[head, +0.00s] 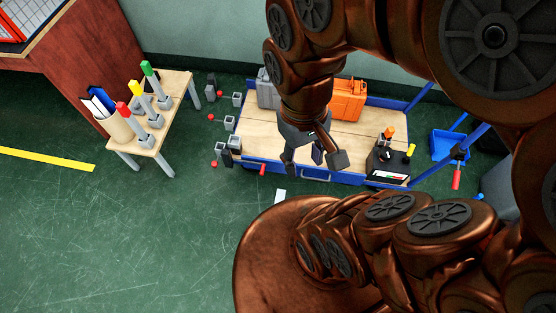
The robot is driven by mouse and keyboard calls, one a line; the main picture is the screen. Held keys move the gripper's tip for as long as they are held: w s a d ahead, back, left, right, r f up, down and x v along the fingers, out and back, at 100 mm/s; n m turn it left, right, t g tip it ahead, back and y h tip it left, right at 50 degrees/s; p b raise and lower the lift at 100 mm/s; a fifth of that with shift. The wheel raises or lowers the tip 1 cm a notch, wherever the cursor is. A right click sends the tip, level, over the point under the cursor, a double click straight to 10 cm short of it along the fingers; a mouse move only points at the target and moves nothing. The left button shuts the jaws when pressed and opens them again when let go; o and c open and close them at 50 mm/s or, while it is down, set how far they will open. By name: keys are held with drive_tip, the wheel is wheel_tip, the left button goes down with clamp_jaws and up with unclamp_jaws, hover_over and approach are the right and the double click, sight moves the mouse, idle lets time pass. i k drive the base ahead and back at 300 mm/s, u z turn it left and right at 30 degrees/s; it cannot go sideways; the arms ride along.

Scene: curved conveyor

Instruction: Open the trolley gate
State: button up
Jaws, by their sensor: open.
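The trolley (262,138) has a wooden deck in a blue frame and stands right of centre. A low blue panel (290,171), which looks like its gate, runs along the near edge and stands up. It carries a grey handle (316,178). A red piece (262,169) shows near its left end. My gripper (314,161) hangs above the near part of the deck, close to the panel, with its fingers apart and nothing between them. Whether it touches the panel cannot be told.
An orange case (347,101) and a grey case (267,92) stand at the back of the deck. A black box (388,160) with coloured knobs sits at its right. A small wooden table (180,95) with coloured posts stands left. The green floor between is mostly free.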

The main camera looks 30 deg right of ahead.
sight(305, 171)
drive_tip(key=u, duration=0.55)
drive_tip(key=k, duration=1.25)
drive_tip(key=u, duration=1.15)
drive_tip(key=i, duration=1.35)
drive_tip(key=z, duration=0.85)
drive_tip(key=i, duration=0.5)
drive_tip(key=z, duration=0.55)
